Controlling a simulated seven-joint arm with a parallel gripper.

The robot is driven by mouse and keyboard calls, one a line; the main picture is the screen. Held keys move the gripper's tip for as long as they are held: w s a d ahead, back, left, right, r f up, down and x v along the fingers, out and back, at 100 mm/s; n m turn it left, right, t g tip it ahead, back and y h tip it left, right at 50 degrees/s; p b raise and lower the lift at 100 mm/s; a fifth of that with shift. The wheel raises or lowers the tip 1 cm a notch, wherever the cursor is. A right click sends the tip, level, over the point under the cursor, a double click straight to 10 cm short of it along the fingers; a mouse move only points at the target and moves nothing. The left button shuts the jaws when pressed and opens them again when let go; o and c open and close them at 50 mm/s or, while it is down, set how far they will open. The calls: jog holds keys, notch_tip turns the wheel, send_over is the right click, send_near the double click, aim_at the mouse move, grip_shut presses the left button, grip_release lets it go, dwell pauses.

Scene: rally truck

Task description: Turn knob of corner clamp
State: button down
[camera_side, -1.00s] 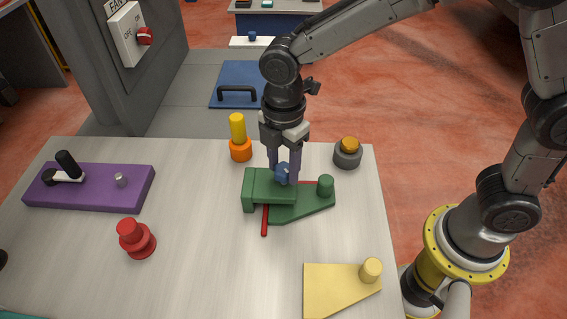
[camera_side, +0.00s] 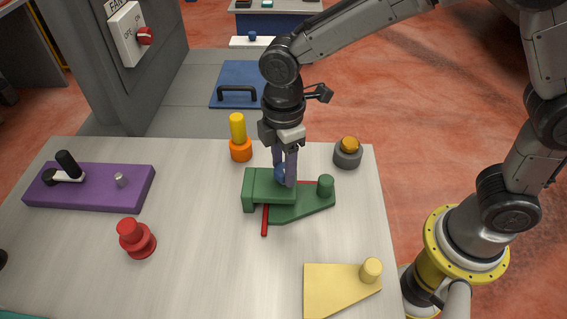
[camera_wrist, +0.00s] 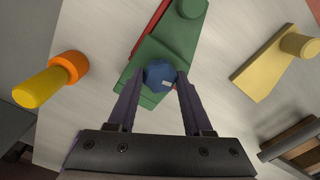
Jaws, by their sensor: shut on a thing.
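The green corner clamp (camera_side: 262,188) lies on the table under my gripper, with a green peg on its right part. It also shows in the wrist view (camera_wrist: 178,35). A blue knob (camera_side: 279,174) sits on top of the clamp. In the wrist view the blue knob (camera_wrist: 159,75) is between my two fingertips. My gripper (camera_side: 284,176) points down from above and is shut on the knob. In the side view a finger hides part of the knob. A red bar (camera_side: 265,219) sticks out from under the clamp toward the front.
An orange-and-yellow peg (camera_side: 239,140) stands behind left of the clamp, and a grey-and-orange button (camera_side: 348,153) behind right. A yellow plate (camera_side: 335,288) lies front right. A red knob piece (camera_side: 135,238) and a purple block (camera_side: 110,190) are left. The table front middle is clear.

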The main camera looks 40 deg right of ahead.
jog(key=m, duration=0.6)
jog(key=shift+r+m, duration=0.15)
jog(key=shift+m, duration=0.15)
dwell(0.3)
jog(key=c, duration=0.6)
grip_release()
jog(key=o, duration=0.3)
notch_tip(320, 180, up, 14)
